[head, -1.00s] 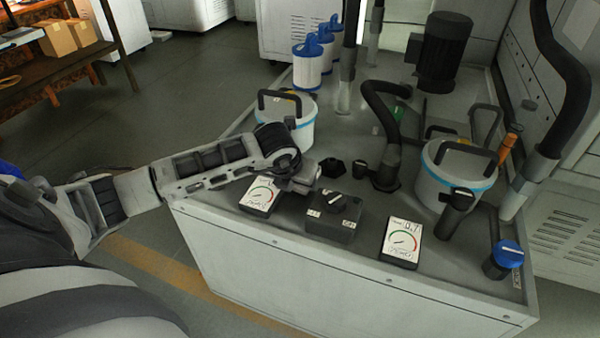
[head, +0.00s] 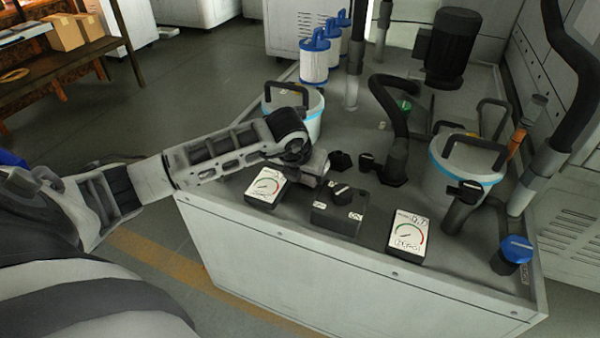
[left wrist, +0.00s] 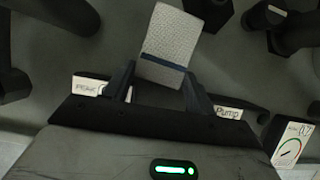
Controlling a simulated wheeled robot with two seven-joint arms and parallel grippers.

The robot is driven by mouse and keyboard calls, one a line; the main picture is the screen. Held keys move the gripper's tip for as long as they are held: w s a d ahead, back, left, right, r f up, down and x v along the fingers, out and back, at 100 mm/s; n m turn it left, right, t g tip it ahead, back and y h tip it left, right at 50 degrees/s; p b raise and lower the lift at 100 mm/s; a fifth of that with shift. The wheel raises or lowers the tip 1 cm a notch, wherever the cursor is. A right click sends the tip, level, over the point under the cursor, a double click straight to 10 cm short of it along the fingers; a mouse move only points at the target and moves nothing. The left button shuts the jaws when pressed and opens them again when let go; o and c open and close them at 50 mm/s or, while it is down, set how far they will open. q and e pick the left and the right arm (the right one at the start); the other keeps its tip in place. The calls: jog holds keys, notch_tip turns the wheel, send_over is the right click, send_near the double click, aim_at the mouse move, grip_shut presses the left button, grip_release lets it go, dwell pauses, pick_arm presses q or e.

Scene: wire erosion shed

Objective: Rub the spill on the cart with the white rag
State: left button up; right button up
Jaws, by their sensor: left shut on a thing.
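My left gripper (head: 318,168) reaches over the near left part of the cart (head: 290,265), a white-sided unit with a grey top. In the left wrist view the gripper (left wrist: 160,78) is shut on the white rag (left wrist: 169,38), a woven piece with a dark blue stripe, which sticks out past the fingertips. In the head view I cannot make out the rag at the gripper. The gripper is just behind a black switch box (head: 338,214). I cannot make out the spill in either view. My right gripper is not in view.
Two gauges (head: 266,187) (head: 408,234) flank the switch box. Two white buckets (head: 309,112) (head: 462,178) with black handles stand on the cart. A black hose (head: 388,125), a motor (head: 453,46) and a blue-capped fitting (head: 514,252) are obstacles. Some grey top is bare behind the gripper.

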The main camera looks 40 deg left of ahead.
pick_arm(q)
jog(key=shift+w+a+r+b, duration=0.1)
jog(key=shift+w+a+b, duration=0.2)
jog(key=shift+w, duration=0.45)
jog(key=shift+w+a+b, duration=0.15)
jog(key=shift+w+b, duration=0.3)
jog(key=shift+w, duration=0.3)
jog(key=shift+w+a+r+b, duration=0.1)
jog(key=shift+w+a+b, duration=0.2)
jog(key=shift+w, duration=0.45)
jog(key=shift+d+f, duration=0.2)
